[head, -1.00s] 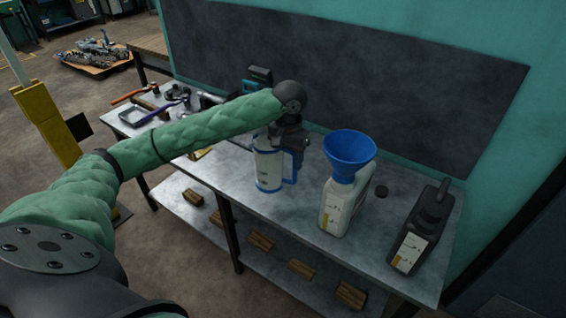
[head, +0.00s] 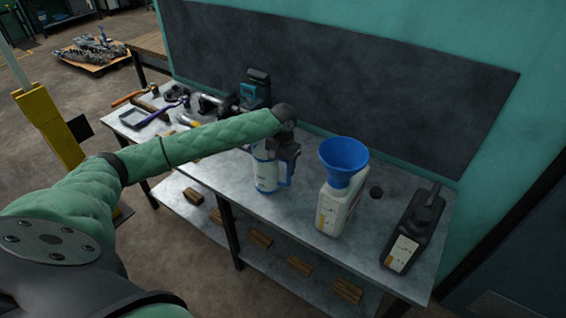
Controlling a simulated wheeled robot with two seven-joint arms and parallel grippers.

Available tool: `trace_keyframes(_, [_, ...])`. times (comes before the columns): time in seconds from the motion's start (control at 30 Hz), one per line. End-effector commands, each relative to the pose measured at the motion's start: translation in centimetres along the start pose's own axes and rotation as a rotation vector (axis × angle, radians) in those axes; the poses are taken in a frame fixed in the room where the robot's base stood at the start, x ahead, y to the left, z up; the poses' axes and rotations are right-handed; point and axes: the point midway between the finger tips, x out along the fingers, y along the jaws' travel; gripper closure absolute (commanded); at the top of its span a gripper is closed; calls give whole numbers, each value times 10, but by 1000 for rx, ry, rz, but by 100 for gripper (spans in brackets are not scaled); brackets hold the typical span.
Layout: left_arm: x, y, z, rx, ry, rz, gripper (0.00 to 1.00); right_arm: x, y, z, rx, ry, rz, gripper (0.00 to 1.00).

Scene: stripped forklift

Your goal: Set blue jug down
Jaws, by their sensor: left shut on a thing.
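The blue jug (head: 266,174), a white measuring jug with blue rim, base band and handle, stands upright at the workbench top (head: 230,183), left of the white canister. I cannot tell for certain whether its base touches the bench. My left gripper (head: 284,152) is over the jug's upper right side, shut on it near the handle. The gripper and wrist hide part of the rim and the handle's top. My right gripper is not in view.
A white canister (head: 331,209) with a blue funnel (head: 343,157) stands right of the jug. Tools and a vise (head: 212,104) crowd the bench's left end.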

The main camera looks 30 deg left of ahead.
Motion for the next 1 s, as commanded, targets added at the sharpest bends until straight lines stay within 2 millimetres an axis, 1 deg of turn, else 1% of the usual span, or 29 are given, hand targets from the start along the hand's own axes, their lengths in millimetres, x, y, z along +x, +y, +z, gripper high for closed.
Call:
trace_keyframes(0.37, [3, 0, 0, 1, 1, 0, 93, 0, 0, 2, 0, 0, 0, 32])
trace_keyframes(0.4, [3, 0, 0, 1, 0, 0, 40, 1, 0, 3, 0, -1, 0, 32])
trace_keyframes(0.5, [3, 0, 0, 1, 0, 0, 22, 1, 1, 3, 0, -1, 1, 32])
trace_keyframes(0.87, [1, 0, 0, 1, 1, 0, 22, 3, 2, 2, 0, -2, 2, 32])
trace_keyframes(0.97, [-7, 0, 0, 2, 2, 0, 22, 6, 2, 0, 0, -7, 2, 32])
trace_keyframes(1.0, [-12, 1, 0, 2, 3, 0, 22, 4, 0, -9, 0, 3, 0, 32])
